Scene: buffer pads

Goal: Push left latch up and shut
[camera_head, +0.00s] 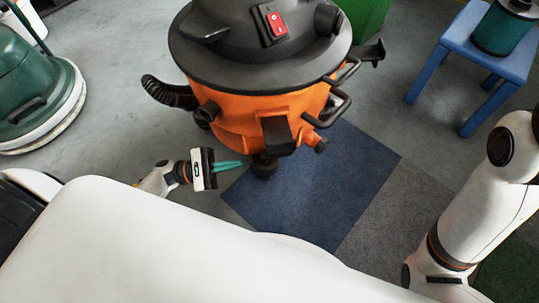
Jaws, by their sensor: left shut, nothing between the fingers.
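A shop vacuum with an orange drum (245,119) and a black lid (230,55) stands at the top middle. A red switch (275,22) sits on the lid. A dark block-like part (278,133) is on the drum's front, and a black round part (208,111) sticks out on its left. I cannot tell which part is the left latch. My left gripper (238,164), with teal fingers, is shut and empty. It is low in front of the drum's lower left side, pointing right. My right arm comes down at the right; its gripper is not in view.
A green floor machine (28,85) is at the far left. A blue stool (478,48) bearing a dark green canister (503,28) is at the upper right. A green bin (365,15) stands behind the vacuum.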

